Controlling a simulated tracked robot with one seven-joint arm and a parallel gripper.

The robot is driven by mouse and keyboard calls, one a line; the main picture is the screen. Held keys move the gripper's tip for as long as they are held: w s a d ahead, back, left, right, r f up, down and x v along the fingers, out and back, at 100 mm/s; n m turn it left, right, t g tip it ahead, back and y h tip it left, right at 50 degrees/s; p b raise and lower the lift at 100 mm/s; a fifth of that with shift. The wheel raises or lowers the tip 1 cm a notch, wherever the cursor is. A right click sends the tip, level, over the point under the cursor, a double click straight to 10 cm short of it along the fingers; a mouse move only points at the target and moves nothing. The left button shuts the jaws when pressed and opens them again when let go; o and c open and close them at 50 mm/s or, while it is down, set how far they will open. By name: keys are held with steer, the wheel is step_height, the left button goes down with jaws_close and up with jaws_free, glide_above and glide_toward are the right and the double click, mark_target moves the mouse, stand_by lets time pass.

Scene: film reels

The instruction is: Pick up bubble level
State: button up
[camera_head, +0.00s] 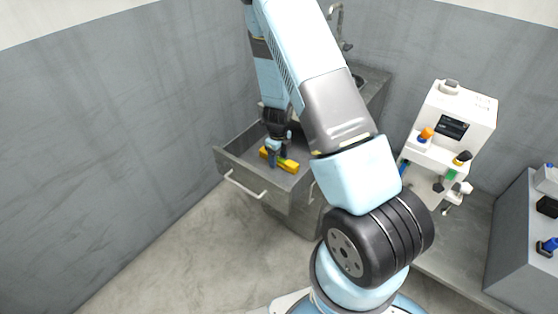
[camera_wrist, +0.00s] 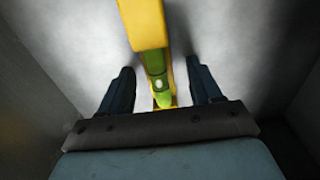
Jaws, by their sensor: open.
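The yellow bubble level (camera_head: 289,165) lies in the open drawer (camera_head: 231,161). In the wrist view the level (camera_wrist: 143,24) runs from the top edge down between my fingers, with a green vial section near its lower visible part. My gripper (camera_head: 277,155) reaches down into the drawer at the level. In the wrist view my gripper (camera_wrist: 160,88) is open, with one dark finger on each side of the level and gaps between. Part of the level is hidden behind my gripper in the head view and behind the gripper body in the wrist view.
The drawer's walls surround my gripper closely. A sink with a faucet (camera_head: 340,30) is behind. A white machine (camera_head: 452,125) stands on the counter at right, and a grey cabinet (camera_head: 520,235) with small items is at far right. The floor (camera_head: 170,250) at left is clear.

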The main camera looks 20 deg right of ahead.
steer(key=shift+f, duration=0.2)
steer(key=shift+c, duration=0.5)
steer(key=c, duration=1)
